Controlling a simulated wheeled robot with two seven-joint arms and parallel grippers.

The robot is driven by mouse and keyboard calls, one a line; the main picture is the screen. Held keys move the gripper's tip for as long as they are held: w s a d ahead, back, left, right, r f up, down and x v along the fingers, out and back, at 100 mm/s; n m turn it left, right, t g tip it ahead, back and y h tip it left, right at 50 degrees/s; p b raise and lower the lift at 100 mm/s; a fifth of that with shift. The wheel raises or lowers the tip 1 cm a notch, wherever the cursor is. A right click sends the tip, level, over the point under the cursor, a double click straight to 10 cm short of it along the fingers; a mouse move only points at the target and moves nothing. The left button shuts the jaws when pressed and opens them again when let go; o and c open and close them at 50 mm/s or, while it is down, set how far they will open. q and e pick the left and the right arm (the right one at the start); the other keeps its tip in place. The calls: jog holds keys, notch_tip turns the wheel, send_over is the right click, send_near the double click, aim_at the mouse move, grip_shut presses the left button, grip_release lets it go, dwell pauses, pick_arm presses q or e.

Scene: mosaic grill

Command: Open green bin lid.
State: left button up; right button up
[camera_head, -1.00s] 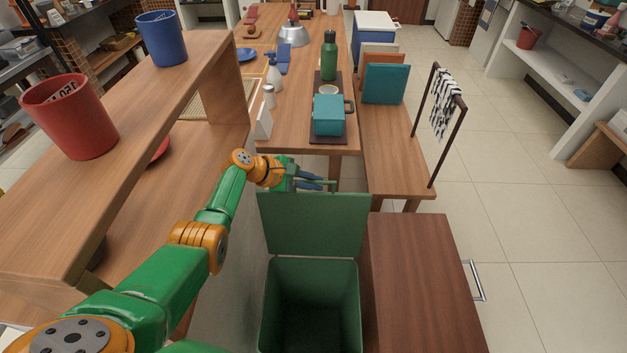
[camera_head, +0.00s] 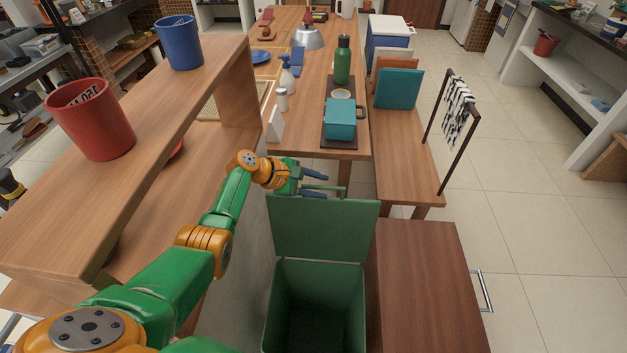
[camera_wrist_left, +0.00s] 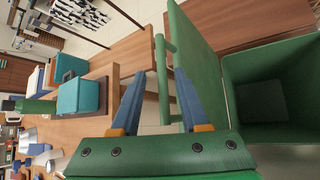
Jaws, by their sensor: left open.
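The green bin (camera_head: 318,300) stands below and in front of me, and its inside is visible. Its green lid (camera_head: 322,230) stands upright at the bin's far edge, tipped back from the opening. My left gripper (camera_head: 325,184) is at the lid's top edge, beside the thin green handle bar (camera_head: 330,193). In the left wrist view, the two blue fingers (camera_wrist_left: 160,100) are spread apart. There the handle (camera_wrist_left: 160,78) stands off the lid (camera_wrist_left: 198,65) and its end lies between the fingers; I cannot tell if they touch. My right gripper is not in view.
A brown cabinet (camera_head: 425,285) stands right of the bin. A wooden shelf (camera_head: 215,85) with a red cup (camera_head: 92,118) and a blue cup (camera_head: 179,42) is at the left. Beyond the lid, a table holds a teal pot (camera_head: 340,119) and a green bottle (camera_head: 343,60).

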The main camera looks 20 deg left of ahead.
pick_arm(q)
jog(key=p+v, duration=0.1)
jog(key=v, duration=0.4)
jog(key=shift+s+a+r, duration=0.15)
jog(key=shift+s+r, duration=0.05)
jog(key=shift+r, duration=0.05)
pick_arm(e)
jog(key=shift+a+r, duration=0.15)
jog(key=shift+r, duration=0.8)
